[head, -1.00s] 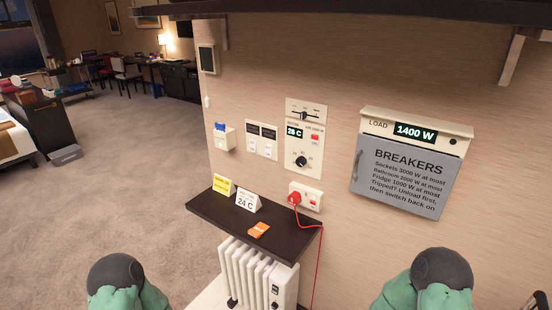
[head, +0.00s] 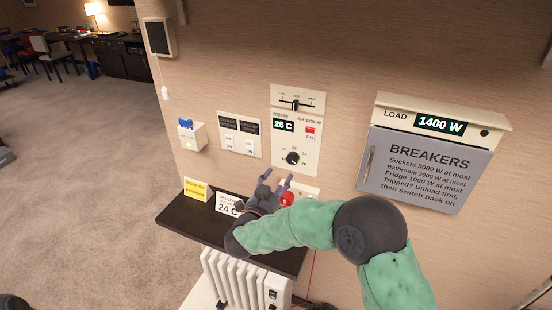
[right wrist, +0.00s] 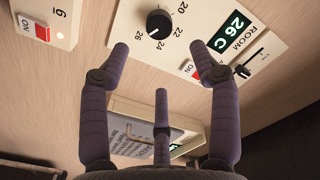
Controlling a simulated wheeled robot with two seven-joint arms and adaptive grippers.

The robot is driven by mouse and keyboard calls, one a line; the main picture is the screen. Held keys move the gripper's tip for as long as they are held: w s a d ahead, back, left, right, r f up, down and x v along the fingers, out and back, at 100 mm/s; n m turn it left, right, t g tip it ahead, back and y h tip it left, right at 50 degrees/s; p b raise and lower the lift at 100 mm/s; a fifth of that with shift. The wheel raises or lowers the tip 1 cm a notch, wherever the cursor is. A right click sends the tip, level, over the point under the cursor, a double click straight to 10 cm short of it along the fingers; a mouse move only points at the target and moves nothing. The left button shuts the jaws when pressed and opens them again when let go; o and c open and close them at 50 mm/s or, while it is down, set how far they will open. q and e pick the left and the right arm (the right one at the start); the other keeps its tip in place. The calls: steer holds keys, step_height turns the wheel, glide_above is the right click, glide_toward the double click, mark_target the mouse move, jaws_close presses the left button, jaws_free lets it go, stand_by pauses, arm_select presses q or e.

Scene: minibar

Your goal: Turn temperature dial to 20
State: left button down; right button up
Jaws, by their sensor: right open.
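The temperature dial (head: 292,157) is a round black knob low on the white room panel (head: 282,130). In the right wrist view the dial (right wrist: 159,24) has printed marks from 20 to 26 around it. Its light mark seems to point toward the 26 side. The room display (head: 284,125) reads 26 C. My right gripper (head: 278,178) is open and empty, just below the panel. In the right wrist view its fingers are spread, with the dial beyond them and apart from them. My left gripper is not in view.
A slider (head: 296,104) and a red ON switch (head: 310,130) share the panel. Two switches (head: 238,146) sit left, the breaker box (head: 415,165) right.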

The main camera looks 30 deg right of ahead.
mark_target(291, 161)
steer(key=b+x, duration=0.1)
steer(key=x, duration=0.8)
steer(key=shift+f+b, duration=0.1)
steer(key=shift+b, duration=0.3)
steer(key=shift+w+d, duration=0.4)
steer(key=shift+d, duration=0.15)
steer(key=c, duration=1.2)
